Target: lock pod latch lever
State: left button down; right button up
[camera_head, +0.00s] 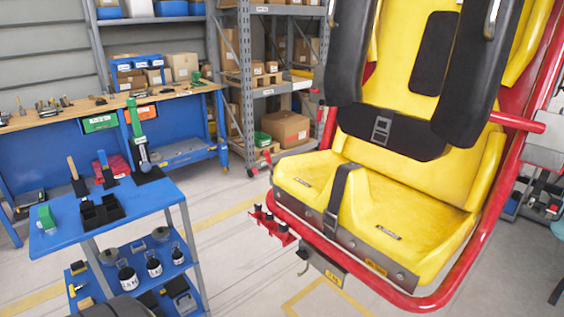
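The coaster pod (430,235) is a yellow seat in a red tubular frame at the right. Black padded restraints (465,80) hang over its backrest. A black strap with a metal buckle (335,205) runs down the middle of the seat front. A red bracket with several dark knobs (273,226) sticks out low on the pod's left side. A grey metal box (325,262) with a yellow label hangs below the front rail, with a small hook-like part at its left. I cannot tell which part is the latch lever. Neither gripper is in view.
A blue tool cart (105,220) with tools and bottles stands at the left front. Behind it are a workbench (60,118) and grey shelves with boxes (285,128). The floor (225,240) between cart and pod is clear, with yellow lines.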

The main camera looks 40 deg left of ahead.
aim_at(267, 154)
jog(key=i+l+u, duration=0.1)
jog(key=i+u, duration=0.15)
jog(key=i+l+u, duration=0.15)
jog(key=i+u, duration=0.15)
jog(key=i, duration=0.2)
jog(key=u, duration=1.3)
jog(key=z, duration=0.3)
jog(key=i+j+z, duration=0.1)
jog(key=j+z, duration=0.7)
jog(key=z, duration=0.15)
jog(key=j+z, duration=0.5)
jog(key=k+j, duration=0.1)
jog(key=j, duration=0.25)
jog(key=k+j, duration=0.1)
jog(key=j, duration=0.2)
jog(key=k+j+z, duration=0.1)
jog(key=j, duration=0.25)
